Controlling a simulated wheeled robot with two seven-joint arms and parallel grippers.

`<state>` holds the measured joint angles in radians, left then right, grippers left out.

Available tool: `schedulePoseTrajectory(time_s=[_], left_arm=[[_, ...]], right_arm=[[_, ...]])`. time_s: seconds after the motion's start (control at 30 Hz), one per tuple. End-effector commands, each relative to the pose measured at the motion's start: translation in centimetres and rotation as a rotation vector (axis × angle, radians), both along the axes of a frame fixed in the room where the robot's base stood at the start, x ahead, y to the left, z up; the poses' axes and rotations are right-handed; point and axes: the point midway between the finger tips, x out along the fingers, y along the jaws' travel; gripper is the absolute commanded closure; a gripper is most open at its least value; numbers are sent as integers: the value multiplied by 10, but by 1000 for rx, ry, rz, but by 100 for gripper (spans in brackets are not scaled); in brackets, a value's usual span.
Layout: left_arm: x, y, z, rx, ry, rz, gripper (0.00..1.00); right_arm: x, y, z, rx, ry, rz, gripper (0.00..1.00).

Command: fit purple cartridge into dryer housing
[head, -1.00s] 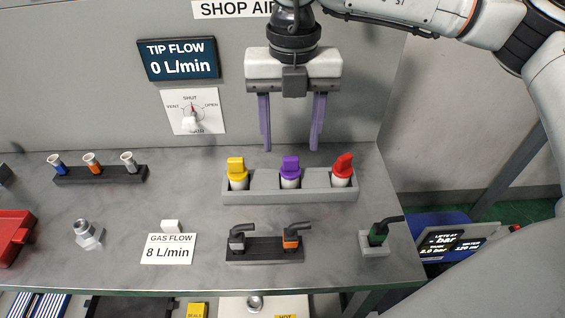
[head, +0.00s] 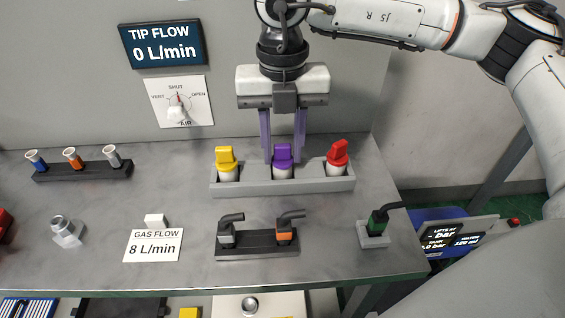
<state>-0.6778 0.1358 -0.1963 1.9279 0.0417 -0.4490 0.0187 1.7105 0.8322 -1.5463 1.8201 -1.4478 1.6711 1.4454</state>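The purple cartridge (head: 283,158) stands upright in the middle slot of a grey rack (head: 283,188), with its purple cap up and white body down in the slot. My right gripper (head: 283,158) points down at the cap, with one lilac finger on each side of it. A small gap seems to show between the fingers and the cap, so it looks open; the fingertips are partly hard to judge in depth. My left gripper is not in view. I cannot make out which thing is the dryer housing.
A yellow cartridge (head: 226,162) and a red cartridge (head: 338,158) stand on either side in the same rack. In front are a black holder (head: 257,245) with two plugs and a green plug (head: 378,222). A metal hex fitting (head: 67,232) stands at left.

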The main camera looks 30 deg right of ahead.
Motion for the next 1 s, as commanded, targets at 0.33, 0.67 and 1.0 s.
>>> schedulePoseTrajectory(time_s=[0.33, 0.67, 1.0], left_arm=[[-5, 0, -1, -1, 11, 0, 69], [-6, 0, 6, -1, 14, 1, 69], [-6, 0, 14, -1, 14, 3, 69]], right_arm=[[0, 0, 3, 1, 0, 0, 99], [0, 0, 16, 1, 0, 0, 99], [0, 0, 30, 1, 0, 0, 99]])
